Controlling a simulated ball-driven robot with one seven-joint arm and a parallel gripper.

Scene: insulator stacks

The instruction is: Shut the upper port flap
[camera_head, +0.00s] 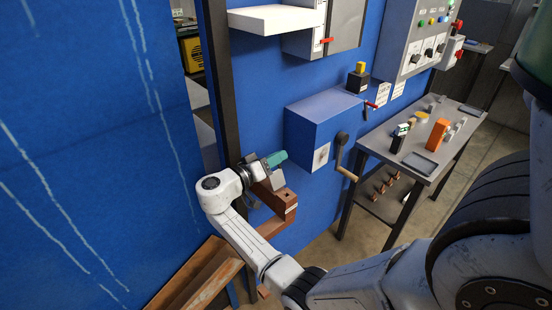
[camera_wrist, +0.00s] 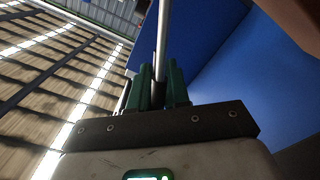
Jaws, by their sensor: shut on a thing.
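A white slab (camera_head: 268,20) juts out flat from the blue wall at the top of the head view; it may be the upper port flap, but I cannot tell for sure. My gripper (camera_head: 275,158) is well below it, beside the blue box. In the wrist view the green fingers of my gripper (camera_wrist: 156,82) are closed around a slim grey rod (camera_wrist: 162,30) that runs up out of the picture. What the rod belongs to is hidden, and it does not show clearly in the head view.
A blue box (camera_head: 318,118) with a crank handle (camera_head: 342,150) sticks out right of my gripper. A dark post (camera_head: 218,70) stands to its left. A brown bracket (camera_head: 278,208) is just below. A grey table (camera_head: 425,140) with an orange block (camera_head: 438,134) stands at right.

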